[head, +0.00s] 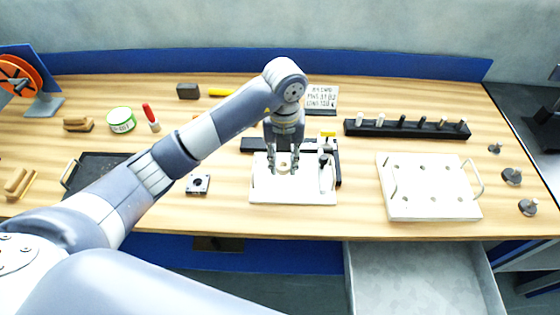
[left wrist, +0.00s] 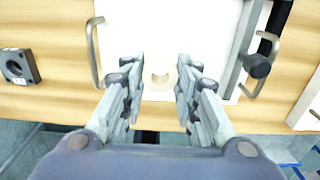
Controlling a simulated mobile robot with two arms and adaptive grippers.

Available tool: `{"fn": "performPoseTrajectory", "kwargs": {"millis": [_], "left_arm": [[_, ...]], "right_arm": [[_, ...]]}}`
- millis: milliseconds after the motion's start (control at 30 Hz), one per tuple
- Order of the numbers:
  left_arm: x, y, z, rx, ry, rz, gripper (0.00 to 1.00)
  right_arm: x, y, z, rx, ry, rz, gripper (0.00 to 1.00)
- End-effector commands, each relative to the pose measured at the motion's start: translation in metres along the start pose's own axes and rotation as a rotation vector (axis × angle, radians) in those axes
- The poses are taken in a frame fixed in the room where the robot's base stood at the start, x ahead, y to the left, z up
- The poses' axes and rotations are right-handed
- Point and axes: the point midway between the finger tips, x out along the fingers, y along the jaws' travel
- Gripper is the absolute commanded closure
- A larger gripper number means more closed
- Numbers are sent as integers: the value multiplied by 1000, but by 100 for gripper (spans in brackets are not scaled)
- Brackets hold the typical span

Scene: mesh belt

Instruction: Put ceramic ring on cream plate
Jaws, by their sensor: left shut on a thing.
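My left gripper (head: 283,166) points down over a pale cream plate (head: 262,194) at the middle front of the table. It is shut on the ceramic ring (head: 284,170), a small off-white ring. In the left wrist view the ring (left wrist: 160,87) shows between the fingertips (left wrist: 160,92), with the plate (left wrist: 208,40) behind it. I cannot tell whether the ring touches the plate. My right gripper is not in view.
A black fixture (head: 338,170) with a post stands along the plate's right and back. A second pale plate (head: 430,205) with holes and handles lies to the right. A black rack of pegs (head: 405,129) stands behind. A small dark block (head: 198,184) lies left.

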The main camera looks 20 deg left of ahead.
Motion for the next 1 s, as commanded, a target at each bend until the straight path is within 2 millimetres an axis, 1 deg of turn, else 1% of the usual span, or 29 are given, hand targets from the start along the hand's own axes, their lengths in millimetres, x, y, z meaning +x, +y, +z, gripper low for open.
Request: {"fn": "performPoseTrajectory", "kwargs": {"millis": [33,100,233,400,467,633,800,833,867,900,1000], "left_arm": [[-1,5,4,-3,1,1,91],[0,8,7,0,0,-1,91],[6,10,7,0,4,-1,91],[28,10,7,-1,5,0,91],[34,10,7,1,2,-1,91],[37,9,8,1,-1,-1,91],[41,9,8,1,-1,0,91],[40,9,8,1,-1,-1,67],[39,9,8,1,-1,-1,60],[39,9,8,1,-1,-1,51],[39,9,8,1,0,-1,51]], "right_arm": [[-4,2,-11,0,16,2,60],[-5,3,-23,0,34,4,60],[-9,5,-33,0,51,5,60],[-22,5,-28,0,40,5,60],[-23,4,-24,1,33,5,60],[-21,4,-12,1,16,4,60],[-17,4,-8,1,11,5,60],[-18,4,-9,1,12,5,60],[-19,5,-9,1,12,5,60],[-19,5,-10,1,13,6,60],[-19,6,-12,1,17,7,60]]}}
